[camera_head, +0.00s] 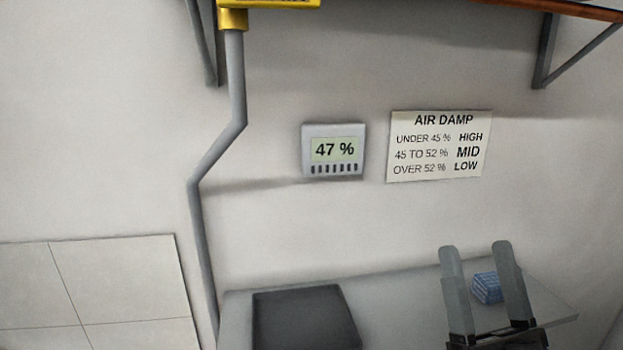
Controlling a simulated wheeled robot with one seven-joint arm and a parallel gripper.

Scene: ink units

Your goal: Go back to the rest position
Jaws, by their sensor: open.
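My gripper (475,254) is at the lower right, with its two grey fingers pointing up and spread apart. A small blue patterned block (487,288) shows between the fingers, nearer the right one. It seems to lie on the grey table (400,300) behind them, and I cannot tell whether a finger touches it. Part of the block may be hidden by the right finger. The rest of my arm is cut off by the bottom edge.
A dark flat panel (305,318) lies on the table's left. A wall meter (334,150) reads 47 %. Beside it, an AIR DAMP sign (439,146) lists under 45 % HIGH, 45 to 52 % MID, over 52 % LOW. A grey pipe (198,240) runs down from a yellow box (268,8).

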